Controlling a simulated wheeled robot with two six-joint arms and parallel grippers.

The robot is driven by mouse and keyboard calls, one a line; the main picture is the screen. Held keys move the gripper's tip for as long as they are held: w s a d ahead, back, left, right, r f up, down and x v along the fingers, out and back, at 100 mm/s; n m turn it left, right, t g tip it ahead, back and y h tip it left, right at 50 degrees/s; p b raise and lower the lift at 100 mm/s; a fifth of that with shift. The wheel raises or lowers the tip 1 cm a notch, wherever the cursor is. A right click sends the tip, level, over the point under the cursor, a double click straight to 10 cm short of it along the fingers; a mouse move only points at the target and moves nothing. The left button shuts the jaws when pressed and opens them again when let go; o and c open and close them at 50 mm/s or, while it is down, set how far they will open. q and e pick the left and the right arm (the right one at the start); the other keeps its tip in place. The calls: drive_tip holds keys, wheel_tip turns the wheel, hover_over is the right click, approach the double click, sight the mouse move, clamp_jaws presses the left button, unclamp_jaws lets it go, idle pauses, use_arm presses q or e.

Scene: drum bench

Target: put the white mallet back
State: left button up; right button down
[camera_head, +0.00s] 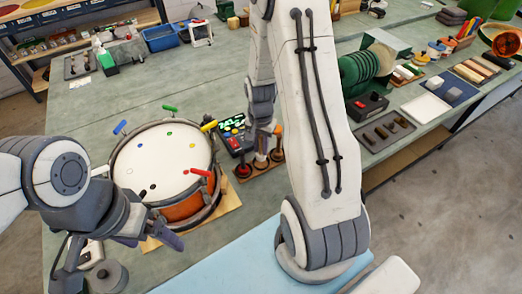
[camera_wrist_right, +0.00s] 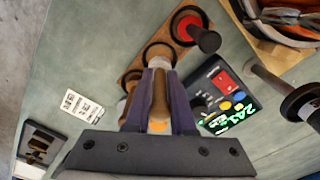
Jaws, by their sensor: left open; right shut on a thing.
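My right gripper (camera_wrist_right: 158,85) is shut on the white mallet by its brown handle (camera_wrist_right: 158,95), over the wooden mallet rack (camera_wrist_right: 131,50). The pale end of the mallet (camera_wrist_right: 159,62) is at a black ring of the rack in the right wrist view; I cannot tell how deep it sits. A red-headed mallet (camera_wrist_right: 188,26) is in the ring beside it, and another mallet, partly hidden by a finger, is on the other side. In the head view the rack (camera_head: 257,174) stands right of the drum, partly under my right gripper (camera_head: 263,135). My left gripper (camera_head: 130,240) is open and empty, near the drum's front left.
The drum (camera_head: 165,150) with coloured pegs stands on a board left of the rack. A control box with a green display (camera_head: 232,125) stands close behind the rack. A black-and-red box (camera_head: 367,105) and a tray of brown pieces (camera_head: 386,131) lie to the right.

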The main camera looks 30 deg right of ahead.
sight(261, 154)
wheel_tip(261, 154, down, 3)
drive_tip(key=shift+r, duration=0.1)
drive_tip(key=shift+f, duration=0.2)
drive_tip(key=c, duration=0.8)
unclamp_jaws()
drive_tip(key=shift+o, duration=0.2)
